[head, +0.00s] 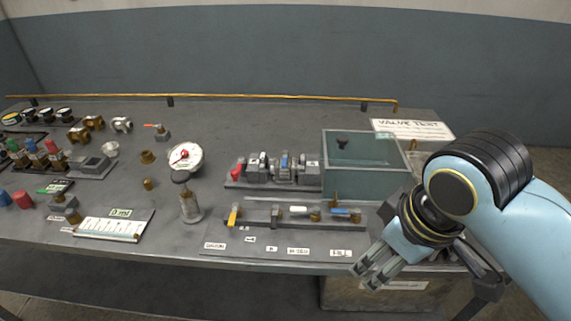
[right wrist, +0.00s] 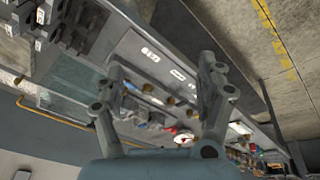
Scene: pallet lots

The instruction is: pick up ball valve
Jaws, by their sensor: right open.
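Several valve-like pieces are on the bench, and I cannot tell for sure which one is the ball valve. A piece with a yellow lever (head: 233,216), a brass-coloured one (head: 315,213) and one with a blue lever (head: 342,212) are on the front tray. My right gripper (head: 365,277) is open and empty by the front edge, right of the label row. In the right wrist view the open fingers (right wrist: 162,78) have the bench beyond them. My left gripper is not in view.
A greenish clear-walled tank (head: 362,185) stands behind my right gripper. A copper pipe (head: 215,97) runs along the back edge.

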